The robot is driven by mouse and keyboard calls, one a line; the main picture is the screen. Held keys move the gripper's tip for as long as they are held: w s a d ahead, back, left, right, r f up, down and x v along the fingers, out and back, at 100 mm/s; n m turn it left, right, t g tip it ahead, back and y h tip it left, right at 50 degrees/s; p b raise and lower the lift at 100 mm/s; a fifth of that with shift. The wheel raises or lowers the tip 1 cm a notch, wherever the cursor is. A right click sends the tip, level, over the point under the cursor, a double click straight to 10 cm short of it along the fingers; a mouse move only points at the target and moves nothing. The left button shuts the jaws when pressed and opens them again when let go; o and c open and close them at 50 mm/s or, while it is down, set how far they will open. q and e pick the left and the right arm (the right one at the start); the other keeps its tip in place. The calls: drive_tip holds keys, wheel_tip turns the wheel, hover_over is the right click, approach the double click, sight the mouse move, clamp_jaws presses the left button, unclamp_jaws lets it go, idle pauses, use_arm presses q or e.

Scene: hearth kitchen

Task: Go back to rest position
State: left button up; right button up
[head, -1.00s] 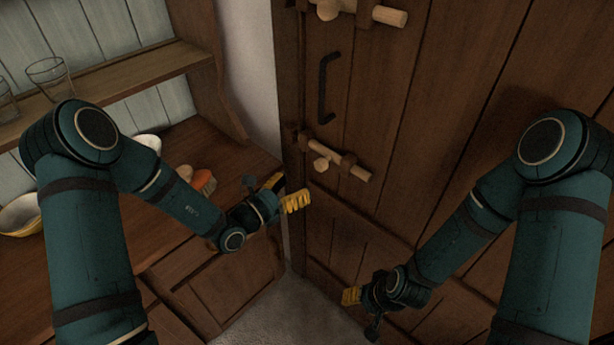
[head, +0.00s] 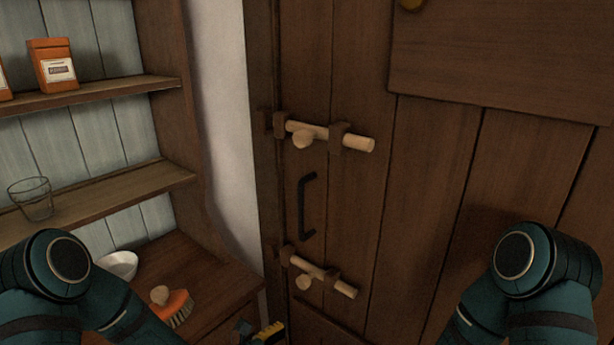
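My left arm comes in at the lower left, and part of my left gripper (head: 266,333) shows at the bottom edge, in front of the dresser's right corner. Its yellow finger pads are cut off by the frame, so I cannot tell its opening. My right arm stands at the lower right, and its gripper is below the view. Neither arm visibly touches the wooden door (head: 430,200). The door has an upper wooden bolt (head: 350,141), a lower wooden bolt (head: 335,284) and a black handle (head: 305,206) between them.
The dresser (head: 200,265) stands at the left. Its counter holds a white bowl (head: 119,265) and an orange brush (head: 174,307). Shelves above hold a glass (head: 32,198) and an orange box (head: 53,65). The space before the door's middle is clear.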

use_arm(q)
drive_tip(key=s+f+m+g+y, duration=0.3)
drive_tip(key=s+f+m+g, duration=0.25)
drive_tip(key=s, duration=0.25)
drive_tip(key=s+f+m+g+y, duration=0.2)
drive_tip(key=s+f+m+g, duration=0.3)
drive_tip(key=s+m, duration=0.25)
drive_tip(key=w+a+f+m+t+y, duration=0.2)
drive_tip(key=a+f+m+t+y, duration=0.2)
drive_tip(key=m, duration=0.6)
drive_tip(key=shift+w+a+y, duration=0.2)
drive_tip(key=shift+a+y, duration=0.3)
drive_tip(key=shift+a, duration=0.3)
